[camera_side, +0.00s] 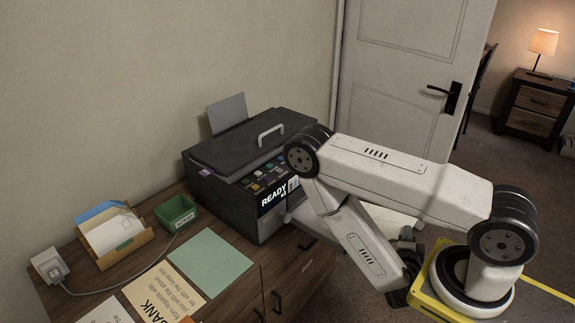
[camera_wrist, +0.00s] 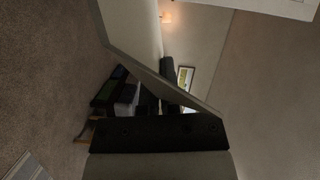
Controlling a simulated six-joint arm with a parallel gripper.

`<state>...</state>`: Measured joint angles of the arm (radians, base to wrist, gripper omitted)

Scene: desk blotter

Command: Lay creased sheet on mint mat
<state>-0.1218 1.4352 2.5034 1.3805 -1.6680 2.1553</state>
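The mint mat (camera_side: 208,263) lies flat and bare on the wooden desk, in front of the printer. A pale flat piece (camera_side: 398,222) shows between my arm links in the side view, right of the printer. It may be the creased sheet, but no crease is clear and my forearm covers part of it. My gripper (camera_side: 407,240) is near this piece, right of the desk and well away from the mat. Its fingers are too small and covered to read. The wrist view shows a dark bar (camera_wrist: 158,132) across the bottom and no clear grip on anything.
The dark printer (camera_side: 235,185) with a lit panel stands behind the mat. A green tray (camera_side: 176,214), a wooden letter holder (camera_side: 125,250) and a white plug block (camera_side: 48,266) stand left. Printed sheets (camera_side: 162,295) lie beside the mat; a cable crosses the desk.

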